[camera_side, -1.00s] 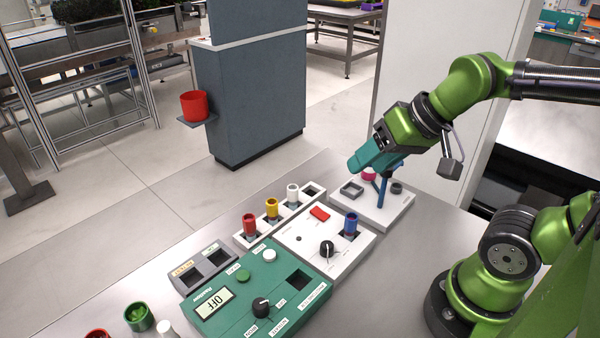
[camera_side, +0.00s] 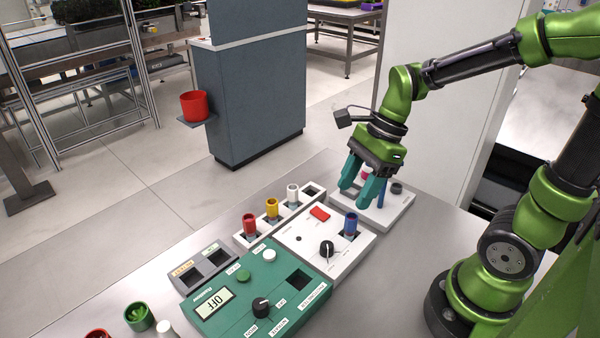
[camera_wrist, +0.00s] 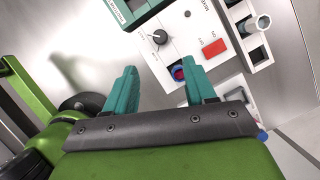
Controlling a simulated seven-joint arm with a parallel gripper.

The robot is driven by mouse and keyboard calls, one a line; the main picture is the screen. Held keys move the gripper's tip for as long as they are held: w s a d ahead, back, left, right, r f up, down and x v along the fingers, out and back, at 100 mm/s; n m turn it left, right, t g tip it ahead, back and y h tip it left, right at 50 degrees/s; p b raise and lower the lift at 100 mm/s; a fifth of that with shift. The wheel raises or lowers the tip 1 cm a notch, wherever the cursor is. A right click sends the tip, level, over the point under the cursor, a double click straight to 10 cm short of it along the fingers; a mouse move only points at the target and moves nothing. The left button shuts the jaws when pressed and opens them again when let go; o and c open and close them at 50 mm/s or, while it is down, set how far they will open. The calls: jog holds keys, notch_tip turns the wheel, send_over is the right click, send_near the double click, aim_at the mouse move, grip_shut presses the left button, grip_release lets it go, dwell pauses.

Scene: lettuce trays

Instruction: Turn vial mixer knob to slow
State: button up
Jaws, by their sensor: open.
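The vial mixer (camera_side: 345,262) is a white box with a black knob (camera_side: 326,249), a red rocker switch (camera_side: 320,214) and a blue-capped vial (camera_side: 350,224) in its socket. In the wrist view the knob (camera_wrist: 160,37) shows at the top centre with a white pointer line; its scale words are too small to read. The red switch (camera_wrist: 214,47) and the vial (camera_wrist: 178,72) show there too. My gripper (camera_side: 357,194) is open and empty, pointing down above and behind the mixer, apart from the knob. In the wrist view its fingers (camera_wrist: 161,70) flank the vial's area.
A green device (camera_side: 220,318) with an OFF display and its own black knob (camera_side: 261,306) adjoins the mixer. A white rack (camera_side: 283,222) holds red, yellow and white vials. A white board (camera_side: 398,212) with a blue post lies behind the mixer, near my gripper.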

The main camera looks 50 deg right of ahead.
aim_at(327, 244)
jog(key=x, duration=1.3)
jog(key=shift+c, duration=0.2)
grip_shut()
